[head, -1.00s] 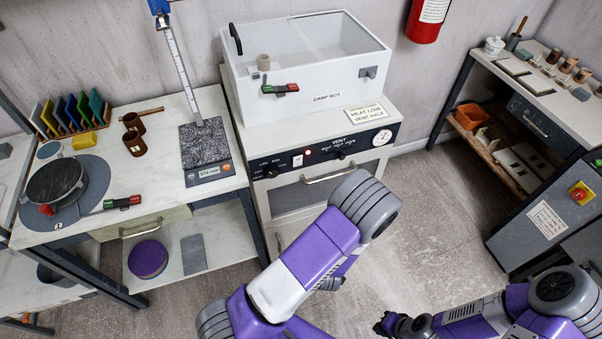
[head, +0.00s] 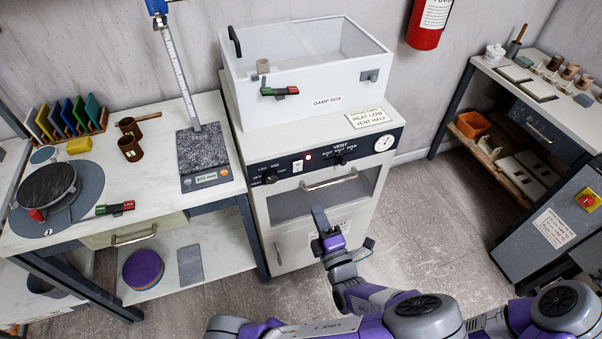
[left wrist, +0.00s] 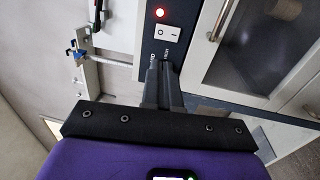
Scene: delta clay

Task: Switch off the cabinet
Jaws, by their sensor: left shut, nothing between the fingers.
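The cabinet (head: 285,215) is a white unit with a black control panel (head: 350,157) across its front. A white rocker switch (head: 298,166) marked O and a bar sits on the panel, beside a lit red lamp (head: 308,156). The switch (left wrist: 167,38) and lamp (left wrist: 160,12) also show close up in the left wrist view. My left gripper (head: 319,214) is shut and empty in front of the cabinet, below the panel. In the left wrist view, its fingertips (left wrist: 163,70) appear just below the switch; contact cannot be told. My right gripper is out of view.
A damp box (head: 320,85) stands on the cabinet. Knobs (head: 270,177) and a round gauge (head: 384,142) flank the switch. A door handle (head: 330,180) sticks out below the panel.

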